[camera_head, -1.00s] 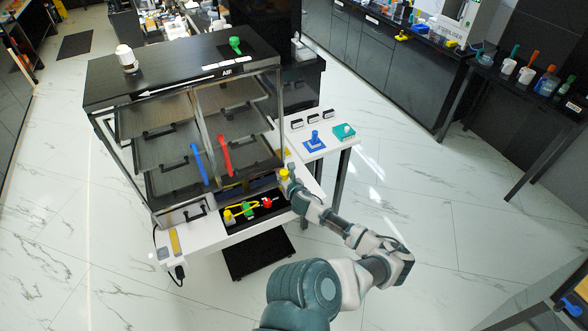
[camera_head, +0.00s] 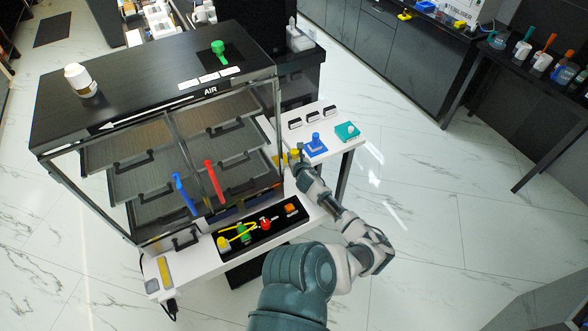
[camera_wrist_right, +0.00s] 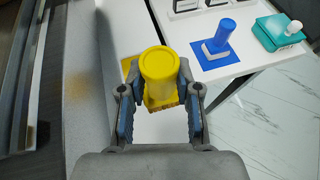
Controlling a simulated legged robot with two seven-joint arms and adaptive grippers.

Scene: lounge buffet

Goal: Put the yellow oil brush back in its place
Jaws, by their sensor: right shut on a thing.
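My right gripper (camera_head: 298,158) is shut on the yellow oil brush (camera_wrist_right: 160,72), with a finger on each side of it. The brush is upright, yellow handle toward the camera and bristles away from it. It shows small in the head view (camera_head: 294,154), partly hidden by the gripper. A yellow square pad (camera_wrist_right: 127,64) lies on the white side table (camera_head: 325,122), partly hidden behind the brush; it also shows in the head view (camera_head: 279,159). I cannot tell whether the bristles touch the pad. My left gripper is not in view.
The glass cabinet (camera_head: 205,140) is close on the left.

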